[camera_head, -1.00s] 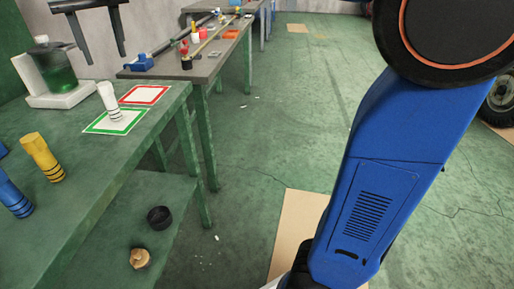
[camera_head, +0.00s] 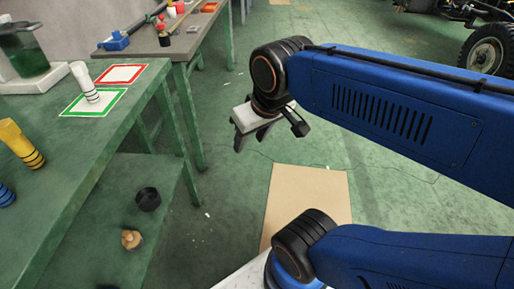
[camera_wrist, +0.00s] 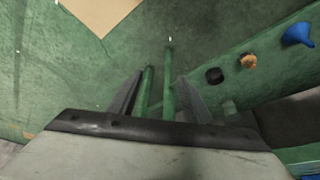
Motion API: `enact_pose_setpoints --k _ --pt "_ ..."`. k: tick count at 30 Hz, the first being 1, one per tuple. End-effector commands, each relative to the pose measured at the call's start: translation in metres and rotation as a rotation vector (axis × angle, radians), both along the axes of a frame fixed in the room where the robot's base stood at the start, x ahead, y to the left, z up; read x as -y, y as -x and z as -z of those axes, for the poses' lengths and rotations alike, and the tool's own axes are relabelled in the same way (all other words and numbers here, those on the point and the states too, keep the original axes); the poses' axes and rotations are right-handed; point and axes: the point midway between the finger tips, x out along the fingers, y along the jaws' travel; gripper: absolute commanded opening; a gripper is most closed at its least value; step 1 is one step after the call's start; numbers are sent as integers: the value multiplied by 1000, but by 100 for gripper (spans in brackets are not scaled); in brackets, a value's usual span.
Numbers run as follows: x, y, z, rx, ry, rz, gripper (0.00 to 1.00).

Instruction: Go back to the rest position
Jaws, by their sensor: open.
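My gripper (camera_head: 250,142) hangs jaws-down over the open floor, right of the green table (camera_head: 130,130). It is open and empty. In the wrist view its two dark fingers (camera_wrist: 160,98) stand apart with only floor and table legs between them. My blue arm reaches in from the right of the head view. A white bottle with dark bands (camera_head: 86,84) stands upright on the green-bordered card (camera_head: 108,104), apart from my gripper. The red-bordered card (camera_head: 121,74) beside it is empty.
A yellow bottle (camera_head: 20,145) and a blue one (camera_head: 5,194) stand at the left. A black cup (camera_head: 148,199) and a tan part (camera_head: 131,239) sit on the lower shelf. A cardboard sheet (camera_head: 305,195) lies on the floor. A vehicle wheel (camera_head: 485,52) is far right.

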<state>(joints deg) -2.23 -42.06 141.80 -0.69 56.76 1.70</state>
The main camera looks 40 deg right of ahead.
Motion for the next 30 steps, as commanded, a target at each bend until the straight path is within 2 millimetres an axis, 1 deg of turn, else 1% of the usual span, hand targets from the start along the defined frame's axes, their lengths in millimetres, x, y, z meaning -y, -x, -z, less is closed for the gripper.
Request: enact_pose_setpoints --k 1,3,6,30 --pt "3 8 10 1 0 7 45" --pt "5 14 19 3 1 10 45" --pt "7 18 25 4 1 12 45" --pt "6 18 25 4 2 11 45"
